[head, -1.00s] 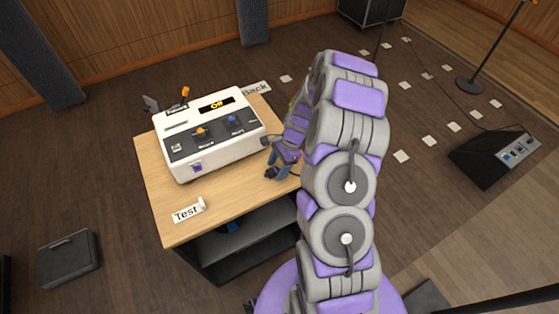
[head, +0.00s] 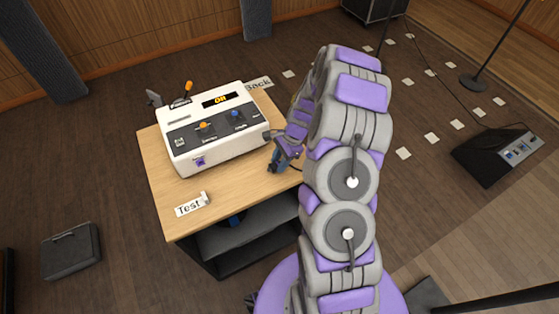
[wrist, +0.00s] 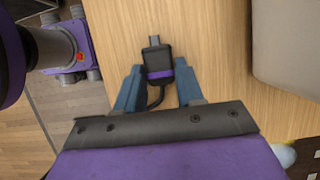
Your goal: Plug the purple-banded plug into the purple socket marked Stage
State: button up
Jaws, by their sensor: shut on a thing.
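The purple-banded plug (wrist: 158,62) is dark with a metal tip that points up in the wrist view. Its cable curls back below it. My gripper (wrist: 160,76) is shut on the plug, with blue fingers at both sides. In the head view my gripper (head: 276,162) is low over the table's right part, to the right of the console; I cannot make out the plug there. The purple socket (head: 200,161) is on the front face of the white console (head: 238,148), near its lower left, and looks empty. Its label is too small to read.
The console stands on a wooden table (head: 160,215) and has orange and blue faders and an orange-tipped lever (head: 188,87). A "Test" tag (head: 189,209) stands at the front left and a "Back" tag (head: 258,84) behind. Bare tabletop lies before the console.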

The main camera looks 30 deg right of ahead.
jog(key=shift+r+p, duration=1.7)
jog(key=shift+r, duration=0.75)
